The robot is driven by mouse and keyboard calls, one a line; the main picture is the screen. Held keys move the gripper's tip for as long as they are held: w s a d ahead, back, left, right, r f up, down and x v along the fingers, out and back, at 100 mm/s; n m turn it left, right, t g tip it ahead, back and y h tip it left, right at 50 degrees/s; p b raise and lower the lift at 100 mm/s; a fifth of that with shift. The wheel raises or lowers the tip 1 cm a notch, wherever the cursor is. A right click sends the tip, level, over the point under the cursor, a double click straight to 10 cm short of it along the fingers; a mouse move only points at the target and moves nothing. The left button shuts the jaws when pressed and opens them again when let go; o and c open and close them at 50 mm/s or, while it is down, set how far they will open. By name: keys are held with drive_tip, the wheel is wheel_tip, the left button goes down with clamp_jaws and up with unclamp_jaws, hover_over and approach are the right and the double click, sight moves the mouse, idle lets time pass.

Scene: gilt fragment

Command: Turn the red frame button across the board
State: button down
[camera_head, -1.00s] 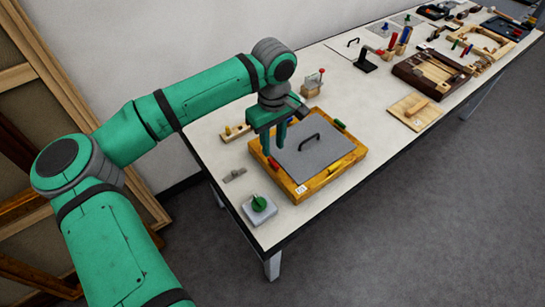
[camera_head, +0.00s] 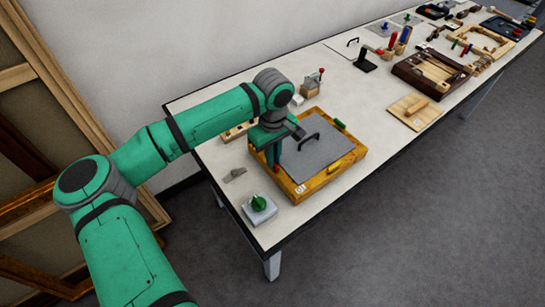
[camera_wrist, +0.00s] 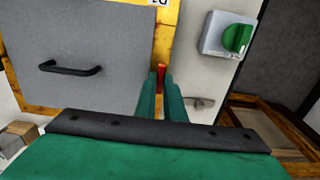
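The gilt wooden frame (camera_head: 318,182) lies flat on the bench with a grey board (camera_head: 312,158) in it. The board has a black handle (camera_head: 309,138) and lies left of my fingers in the wrist view (camera_wrist: 85,25). The red frame button (camera_head: 277,168) is at the frame's left side, mostly hidden by my fingers. In the wrist view the red button (camera_wrist: 161,74) shows in the narrow gap at my fingertips. My gripper (camera_wrist: 161,92) points down with its fingers apart, one on each side of the button. I cannot tell whether they touch it.
A grey box with a green knob (camera_head: 259,205) stands near the bench's front left corner. A small grey metal piece (camera_head: 235,174) lies left of the frame. A green button (camera_head: 339,125) is on the frame's far side. A wooden board (camera_head: 416,111) and other fixtures stand farther right.

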drive_tip(key=shift+n, duration=0.3)
drive_tip(key=n, duration=0.4)
drive_tip(key=shift+n, duration=0.4)
drive_tip(key=n, duration=0.9)
drive_tip(key=shift+n, duration=1.9)
drive_tip(key=c, duration=1.8)
unclamp_jaws()
drive_tip(key=shift+c, duration=0.2)
wheel_tip(320, 180, up, 11)
